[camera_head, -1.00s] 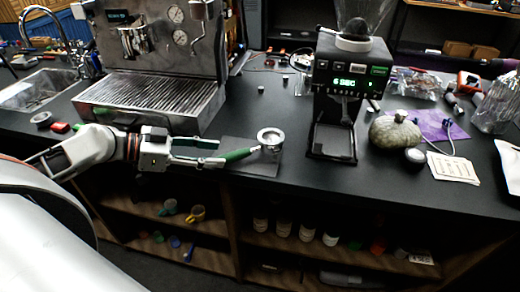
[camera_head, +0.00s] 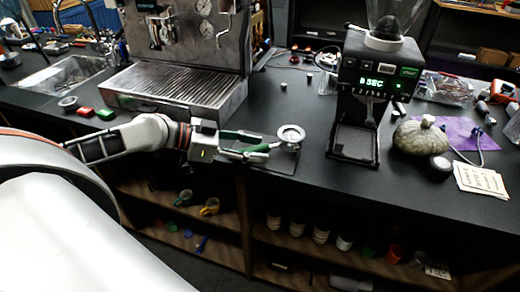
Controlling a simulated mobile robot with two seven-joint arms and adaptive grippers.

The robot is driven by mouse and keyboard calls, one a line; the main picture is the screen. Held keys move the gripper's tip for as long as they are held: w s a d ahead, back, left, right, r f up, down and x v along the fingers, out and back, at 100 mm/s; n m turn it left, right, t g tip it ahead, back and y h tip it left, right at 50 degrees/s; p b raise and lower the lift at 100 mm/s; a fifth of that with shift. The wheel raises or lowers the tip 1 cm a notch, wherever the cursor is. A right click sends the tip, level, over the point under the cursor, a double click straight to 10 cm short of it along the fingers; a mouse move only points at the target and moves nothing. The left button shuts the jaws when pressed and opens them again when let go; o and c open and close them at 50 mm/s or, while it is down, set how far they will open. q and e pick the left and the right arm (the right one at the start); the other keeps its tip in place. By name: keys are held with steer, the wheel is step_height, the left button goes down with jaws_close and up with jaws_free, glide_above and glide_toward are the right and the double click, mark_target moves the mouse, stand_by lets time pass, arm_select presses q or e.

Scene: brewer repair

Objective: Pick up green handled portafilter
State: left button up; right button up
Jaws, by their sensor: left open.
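The green handled portafilter (camera_head: 290,136) lies on a dark mat (camera_head: 283,165) near the counter's front edge. Its round metal basket faces up on the right and its green handle points left. My left gripper (camera_head: 255,149) comes in from the left and is open. Its two fingers reach along the green handle, with the handle showing between or just beside them. I cannot tell whether a finger touches it. My right gripper is not in view.
The espresso machine (camera_head: 182,50) with its drip tray (camera_head: 175,88) stands behind my left arm. A grinder (camera_head: 365,95) stands to the right of the portafilter. Open shelves (camera_head: 215,232) lie below the counter.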

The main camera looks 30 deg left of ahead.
mark_target(260, 145)
arm_select(q)
steer(key=shift+x, duration=0.95)
jaws_close()
steer(key=shift+r, duration=0.1)
step_height(260, 145, up, 20)
steer(key=p, duration=0.2)
steer(key=shift+p, duration=0.4)
